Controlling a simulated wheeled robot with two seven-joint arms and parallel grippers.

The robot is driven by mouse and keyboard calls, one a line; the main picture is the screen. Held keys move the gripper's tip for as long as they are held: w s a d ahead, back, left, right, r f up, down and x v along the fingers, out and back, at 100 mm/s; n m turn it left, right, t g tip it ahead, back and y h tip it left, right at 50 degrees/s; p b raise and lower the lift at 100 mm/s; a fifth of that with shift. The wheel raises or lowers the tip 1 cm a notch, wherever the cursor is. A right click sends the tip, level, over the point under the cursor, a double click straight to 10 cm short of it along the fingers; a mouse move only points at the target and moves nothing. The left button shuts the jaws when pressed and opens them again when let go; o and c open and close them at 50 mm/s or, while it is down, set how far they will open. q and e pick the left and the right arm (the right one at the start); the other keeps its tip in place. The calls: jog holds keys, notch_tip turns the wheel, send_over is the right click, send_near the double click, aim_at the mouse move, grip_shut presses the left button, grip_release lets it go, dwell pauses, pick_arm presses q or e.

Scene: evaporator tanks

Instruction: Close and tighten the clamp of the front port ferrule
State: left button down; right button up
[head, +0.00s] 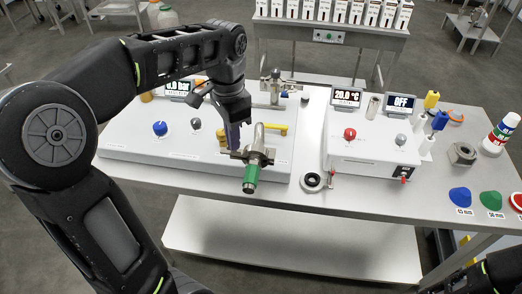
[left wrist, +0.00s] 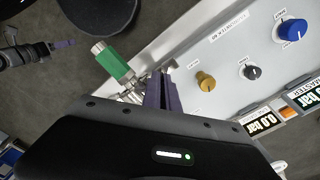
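The front port (head: 258,140) is a metal pipe stub at the front of the left white console. A green end piece (head: 251,180) sits on it and also shows in the left wrist view (left wrist: 113,62). A metal clamp (head: 262,156) sits around the joint behind the green piece; whether it is fully closed is too small to tell. My left gripper (head: 234,136) points down just left of the clamp. Its purple fingers (left wrist: 160,90) are close together beside the clamp hardware; contact is unclear. My right gripper (left wrist: 64,43) shows small in the left wrist view, away from the port.
The left console (head: 125,135) carries a blue knob (head: 160,128) and yellow handles. A second console (head: 372,160) stands to the right. A black ring (head: 312,181) lies between them near the table's front edge. Coloured cones and a bottle (head: 501,135) stand at the right.

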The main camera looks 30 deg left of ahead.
pick_arm(q)
jog(key=shift+m, duration=1.1)
jog(key=shift+m, duration=0.6)
jog(key=c, duration=2.1)
grip_release()
jog(key=o, duration=0.5)
jog(key=shift+o, duration=0.2)
